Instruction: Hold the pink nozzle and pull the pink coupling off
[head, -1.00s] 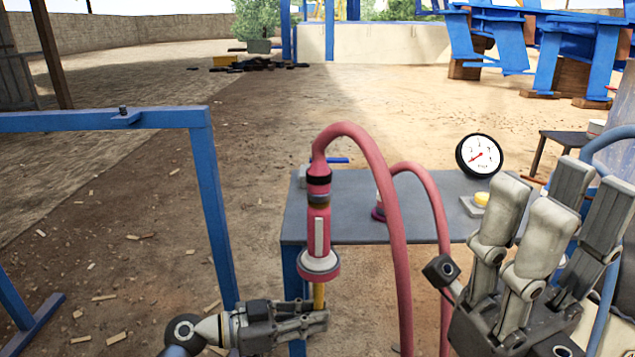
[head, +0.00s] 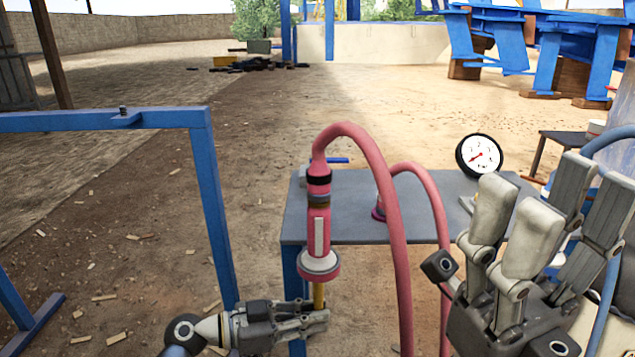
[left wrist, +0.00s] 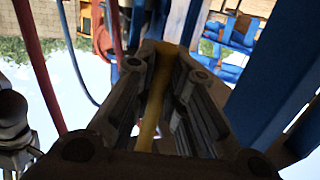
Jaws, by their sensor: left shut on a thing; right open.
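The pink coupling (head: 319,235) stands upright in the head view, with a white and pink collar at its lower end and a dark band at its top, where a pink hose joins it. Below the collar a thin yellow-brown stem (head: 318,295) runs down into my left gripper (head: 318,322), which is shut on it. The stem also shows between the fingers in the left wrist view (left wrist: 152,115). I cannot make out a separate pink nozzle; the left fingers hide what lies below. My right gripper (head: 535,225) is open and empty, to the right of the hoses.
A grey table (head: 350,232) with blue legs stands behind the coupling. Pink hoses (head: 385,185) arch over its front edge. A pressure gauge (head: 479,155) stands at its back right. A blue frame (head: 212,190) stands to the left.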

